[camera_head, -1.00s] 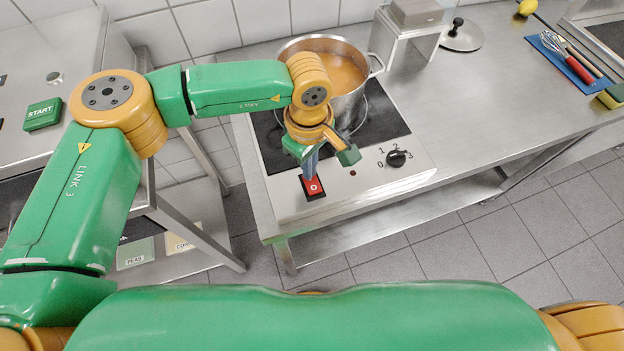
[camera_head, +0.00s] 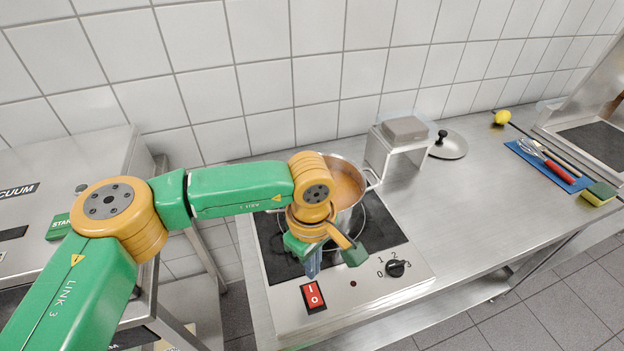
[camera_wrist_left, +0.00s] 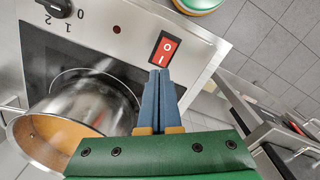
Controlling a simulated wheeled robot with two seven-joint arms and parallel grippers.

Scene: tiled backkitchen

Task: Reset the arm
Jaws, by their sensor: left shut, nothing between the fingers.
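My left gripper (camera_head: 313,272) is over the front of the cooktop panel, its blue-grey fingers pointing down and closed together with nothing between them. In the left wrist view the fingers (camera_wrist_left: 158,76) end just short of a red rocker switch (camera_wrist_left: 166,48) marked I and O. The switch also shows in the head view (camera_head: 314,296), just below the fingertips; a small gap appears between them. My right gripper is in neither current view.
A steel pot (camera_head: 353,218) with orange contents stands on the black hob (camera_head: 268,240) behind my gripper. A black knob (camera_head: 396,268) is to the right. Beyond are a grey block on a stand (camera_head: 405,128), a lid (camera_head: 452,147) and a blue mat (camera_head: 537,160). The counter's middle is clear.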

